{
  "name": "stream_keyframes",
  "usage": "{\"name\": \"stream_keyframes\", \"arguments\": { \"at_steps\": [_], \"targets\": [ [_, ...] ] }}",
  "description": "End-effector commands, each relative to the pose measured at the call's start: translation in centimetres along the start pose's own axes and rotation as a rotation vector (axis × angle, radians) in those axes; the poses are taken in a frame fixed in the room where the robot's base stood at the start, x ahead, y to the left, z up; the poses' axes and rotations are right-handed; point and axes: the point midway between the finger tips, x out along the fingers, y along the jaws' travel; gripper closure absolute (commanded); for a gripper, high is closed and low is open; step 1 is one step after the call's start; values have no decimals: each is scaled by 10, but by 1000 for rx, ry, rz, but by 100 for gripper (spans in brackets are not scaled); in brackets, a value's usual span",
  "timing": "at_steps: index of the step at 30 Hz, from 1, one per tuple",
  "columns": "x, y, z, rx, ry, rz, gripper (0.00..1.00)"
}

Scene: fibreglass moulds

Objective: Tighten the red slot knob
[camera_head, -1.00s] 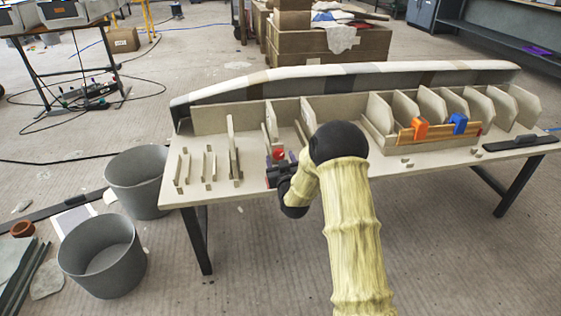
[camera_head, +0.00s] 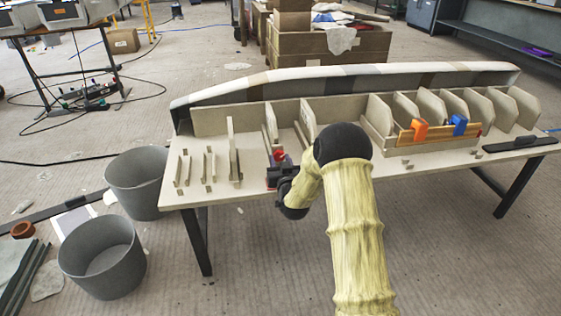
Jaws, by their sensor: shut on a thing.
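The red slot knob (camera_head: 280,156) shows as a small red spot on the table, just in front of the upright mould boards left of centre. My gripper (camera_head: 279,168), dark and small in this view, is at the knob and shut on it. The fingertips and the slot under the knob are too small and too covered to make out. My yellow-sleeved arm reaches in from the bottom right and hides the table edge beside the gripper.
The table (camera_head: 225,190) carries upright boards, with a row of curved ribs at the right. An orange clamp (camera_head: 419,130) and a blue clamp (camera_head: 458,124) sit on a wooden strip there. Thin slats (camera_head: 208,166) stand at left. Two grey buckets (camera_head: 103,258) stand on the floor.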

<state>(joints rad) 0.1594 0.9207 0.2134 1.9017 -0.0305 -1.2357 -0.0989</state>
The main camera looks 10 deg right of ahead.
Motion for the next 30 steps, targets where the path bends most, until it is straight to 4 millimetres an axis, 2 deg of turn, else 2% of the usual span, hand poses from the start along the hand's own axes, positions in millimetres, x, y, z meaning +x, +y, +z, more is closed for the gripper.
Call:
{"name": "stream_keyframes", "arguments": {
  "at_steps": [16, 30],
  "targets": [
    [0, 1, 0, 403, 0, 2, 86],
    [0, 1, 0, 497, 0, 1, 86]
  ]
}}
